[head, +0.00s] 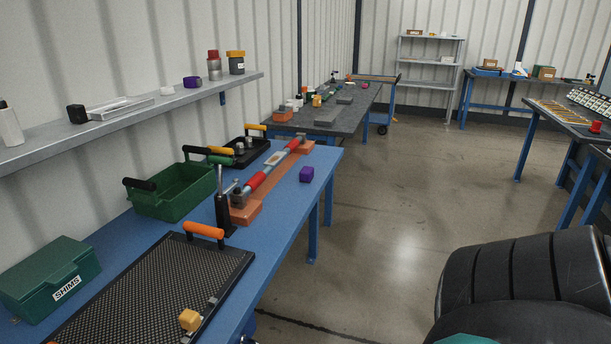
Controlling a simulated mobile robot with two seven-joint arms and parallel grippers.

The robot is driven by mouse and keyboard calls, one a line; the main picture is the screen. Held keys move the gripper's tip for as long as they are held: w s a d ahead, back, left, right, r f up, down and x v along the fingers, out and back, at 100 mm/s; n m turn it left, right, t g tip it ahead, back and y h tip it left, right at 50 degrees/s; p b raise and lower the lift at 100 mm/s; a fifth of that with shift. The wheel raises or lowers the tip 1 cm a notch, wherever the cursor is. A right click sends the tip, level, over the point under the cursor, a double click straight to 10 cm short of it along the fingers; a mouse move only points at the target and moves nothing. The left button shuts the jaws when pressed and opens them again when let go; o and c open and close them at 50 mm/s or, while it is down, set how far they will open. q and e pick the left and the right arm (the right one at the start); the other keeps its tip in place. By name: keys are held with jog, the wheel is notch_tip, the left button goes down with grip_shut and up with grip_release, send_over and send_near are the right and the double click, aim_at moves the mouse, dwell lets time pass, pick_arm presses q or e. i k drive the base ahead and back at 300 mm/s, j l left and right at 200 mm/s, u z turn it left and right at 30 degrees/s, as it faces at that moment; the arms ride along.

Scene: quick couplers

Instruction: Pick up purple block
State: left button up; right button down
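A small purple block (306,174) sits on the blue workbench (285,205), near its right edge towards the far end. It stands to the right of an orange-brown fixture (245,213) that carries red-sleeved bars, and looks apart from it. Nothing covers the block. Another small purple item (192,82) lies on the grey wall shelf (150,105); it is too small to tell exactly what it is. Neither my left nor my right gripper shows in the head view.
An upright black clamp (224,213) stands mid-bench. Open floor (400,200) lies right.

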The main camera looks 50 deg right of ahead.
aim_at(307, 173)
jog(key=k+z, duration=0.15)
jog(key=z, duration=1.1)
jog(key=i+j+z, duration=0.1)
jog(key=z, duration=0.4)
jog(key=i+l, duration=0.4)
jog(key=i, duration=0.15)
jog(key=i+l, duration=0.45)
jog(key=i, duration=0.15)
jog(key=i+l, duration=0.4)
jog(key=i, duration=0.15)
jog(key=i+l, duration=0.45)
jog(key=i, duration=0.15)
jog(key=i+l+u, duration=0.6)
jog(key=u, duration=1.4)
